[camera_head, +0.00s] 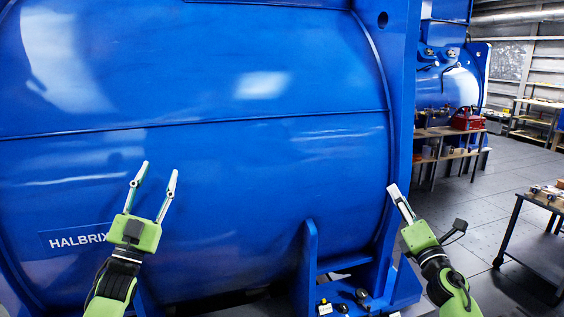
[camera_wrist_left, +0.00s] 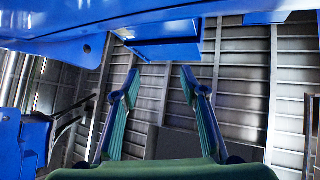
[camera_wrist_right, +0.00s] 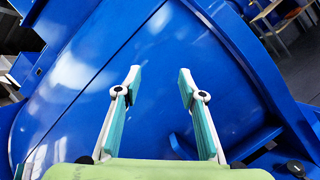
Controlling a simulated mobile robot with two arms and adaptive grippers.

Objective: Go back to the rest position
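My left gripper (camera_head: 159,182) is in front of the big blue motor housing (camera_head: 200,60), above and right of the HALBRIX label (camera_head: 75,236). Its two fingers are spread apart with nothing between them, and the left wrist view (camera_wrist_left: 158,75) also shows them open and empty. My right gripper (camera_head: 398,194) is at the right edge of the housing, beside the blue end flange. In the head view its fingers are seen nearly edge-on. In the right wrist view (camera_wrist_right: 158,80) they are apart and empty, with the blue housing behind them.
A dark cart (camera_head: 535,250) with small parts on top stands at the right. A workbench (camera_head: 450,131) with a red box (camera_head: 467,121) and another blue machine are farther back. Small fittings (camera_head: 345,305) lie low near the housing's foot. Grey floor (camera_head: 485,215) is open between the housing and cart.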

